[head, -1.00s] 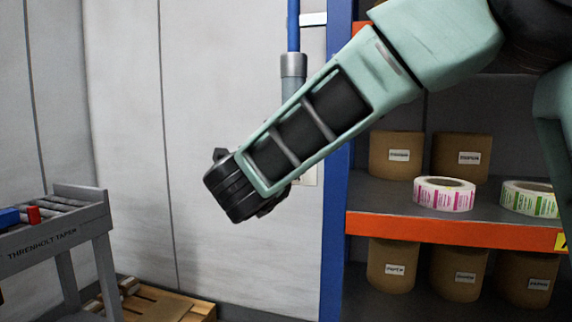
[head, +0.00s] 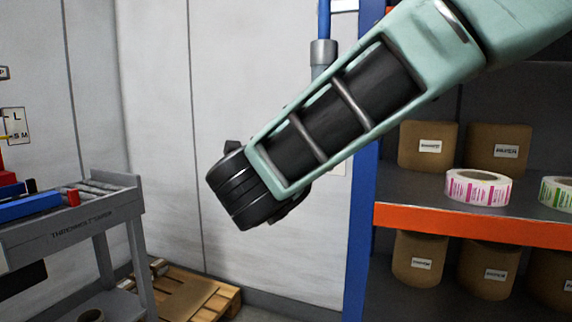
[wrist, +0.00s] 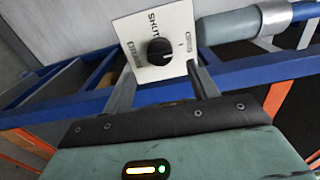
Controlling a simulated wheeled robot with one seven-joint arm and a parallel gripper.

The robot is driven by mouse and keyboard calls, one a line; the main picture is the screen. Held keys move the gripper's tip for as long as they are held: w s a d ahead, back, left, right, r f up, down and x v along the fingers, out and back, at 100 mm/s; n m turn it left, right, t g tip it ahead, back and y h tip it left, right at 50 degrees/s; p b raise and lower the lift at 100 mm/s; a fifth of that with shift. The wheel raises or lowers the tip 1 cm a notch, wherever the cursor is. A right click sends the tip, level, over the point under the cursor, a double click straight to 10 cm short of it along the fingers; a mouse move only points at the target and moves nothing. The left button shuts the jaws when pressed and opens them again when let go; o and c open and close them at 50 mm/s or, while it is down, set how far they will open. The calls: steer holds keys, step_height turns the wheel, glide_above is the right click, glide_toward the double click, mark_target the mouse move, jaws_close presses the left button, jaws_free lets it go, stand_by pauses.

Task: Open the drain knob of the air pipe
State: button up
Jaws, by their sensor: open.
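The drain knob (wrist: 160,51) is a round black knob with a pale line on its face. It sits on a white square plate (wrist: 183,18) lettered along its edges, with "SHUT" legible, in the wrist view. The grey air pipe (wrist: 240,27) runs right from beside the plate. In the head view, the pipe shows as a blue tube (head: 323,18) with a grey fitting (head: 323,54), and my arm covers what lies below. My gripper (wrist: 160,67) is open, its two fingers reaching toward the plate's lower part on either side of the knob. Contact cannot be told.
Right of the pipe stands a blue-framed shelf (head: 362,220) with an orange beam, brown cartons and label rolls. A grey roller table (head: 95,225) stands at the left. A wooden pallet (head: 185,290) lies on the floor between them.

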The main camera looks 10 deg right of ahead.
steer(key=v, duration=1.1)
steer(key=shift+s+a, duration=0.2)
steer(key=shift+s, duration=0.15)
steer(key=w+a+f+n+t+y, duration=0.1)
steer(key=w+a+f+n+y, duration=0.1)
steer(key=a+n+y, duration=0.4)
steer(key=w+a+f+n+y, duration=0.2)
steer(key=a+f+n+y, duration=0.1)
steer(key=n+y, duration=0.5)
steer(key=s+a+f+n+g+y, duration=0.35)
steer(key=s+f+n+g, duration=0.3)
steer(key=n, duration=0.25)
steer(key=s+d+f+n+g+h, duration=0.3)
steer(key=s+d+f+n+g, duration=0.25)
steer(key=s+d, duration=0.25)
steer(key=s+d+f+n+g+h, duration=0.45)
steer(key=s+d+f, duration=0.25)
steer(key=s+d, duration=0.2)
step_height(320, 180, up, 23)
steer(key=y+p, duration=0.1)
steer(key=p, duration=2.2)
steer(key=shift+w+a+t+p, duration=0.3)
steer(key=shift+a+t+p, duration=0.05)
steer(key=shift+t+p, duration=0.1)
